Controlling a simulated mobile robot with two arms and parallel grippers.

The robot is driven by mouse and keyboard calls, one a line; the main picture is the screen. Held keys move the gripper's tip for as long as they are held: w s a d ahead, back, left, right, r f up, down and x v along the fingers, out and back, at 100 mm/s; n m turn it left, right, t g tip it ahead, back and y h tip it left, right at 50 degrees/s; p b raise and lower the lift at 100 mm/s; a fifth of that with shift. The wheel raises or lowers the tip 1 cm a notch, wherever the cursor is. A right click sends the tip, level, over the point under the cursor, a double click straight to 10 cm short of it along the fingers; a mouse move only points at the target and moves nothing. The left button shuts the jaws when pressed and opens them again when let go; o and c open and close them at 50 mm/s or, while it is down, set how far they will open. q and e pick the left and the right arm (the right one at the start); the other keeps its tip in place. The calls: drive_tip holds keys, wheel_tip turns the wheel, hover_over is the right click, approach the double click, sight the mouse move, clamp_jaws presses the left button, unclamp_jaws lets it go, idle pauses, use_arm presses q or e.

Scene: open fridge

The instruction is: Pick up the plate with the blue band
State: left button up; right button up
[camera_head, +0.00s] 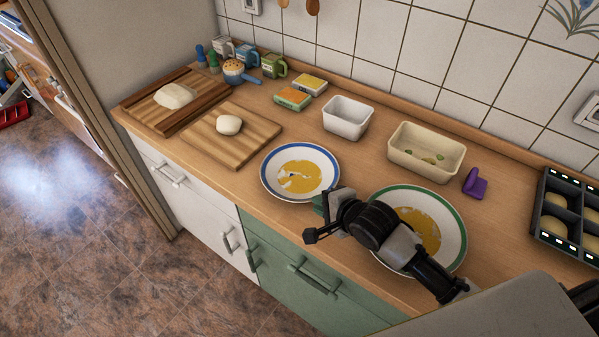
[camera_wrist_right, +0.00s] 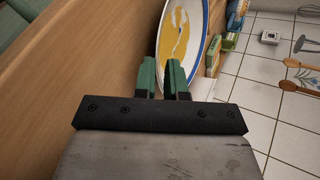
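The plate with the blue band (camera_head: 300,172) holds yellow food with a pale streak. It lies left of a green-banded plate (camera_head: 461,230) with similar food. My right gripper (camera_head: 319,208) is at the blue-banded plate's near right rim. In the right wrist view its two green fingers (camera_wrist_right: 162,78) are close together, one on each side of the rim of the blue-banded plate (camera_wrist_right: 203,35); they look shut on it. The fingers hide part of that rim. Whether the plate is off the counter cannot be told. My left gripper is not in view.
The wooden counter (camera_head: 385,172) also holds a white tub (camera_head: 347,119), a cream tub (camera_head: 426,153), a purple item (camera_head: 475,184) and a dark tray (camera_head: 545,230). Cutting boards (camera_head: 252,145) stand left. My arm covers part of the green-banded plate. A tiled wall (camera_head: 420,60) bounds the back.

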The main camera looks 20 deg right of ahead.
sight(310, 195)
drive_tip(key=p+x, duration=0.1)
drive_tip(key=x, duration=0.3)
drive_tip(key=shift+w+d+f, duration=0.1)
drive_tip(key=shift+f, duration=0.05)
drive_tip(key=shift+w+f, duration=0.35)
drive_tip(key=shift+w, duration=0.05)
drive_tip(key=shift+s, duration=0.1)
clamp_jaws()
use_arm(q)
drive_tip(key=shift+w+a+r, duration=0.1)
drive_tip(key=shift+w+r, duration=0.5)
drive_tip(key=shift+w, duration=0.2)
use_arm(e)
drive_tip(key=shift+r, duration=0.1)
drive_tip(key=shift+r, duration=0.1)
drive_tip(key=shift+r, duration=0.6)
wheel_tip(310, 195, up, 3)
drive_tip(key=shift+f+b, duration=0.1)
drive_tip(key=shift+b, duration=0.3)
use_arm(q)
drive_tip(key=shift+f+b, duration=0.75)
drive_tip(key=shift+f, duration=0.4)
use_arm(e)
drive_tip(key=s+d+r, duration=0.6)
drive_tip(key=s+d, duration=0.1)
drive_tip(key=d, duration=0.1)
drive_tip(key=shift+d+r, duration=0.4)
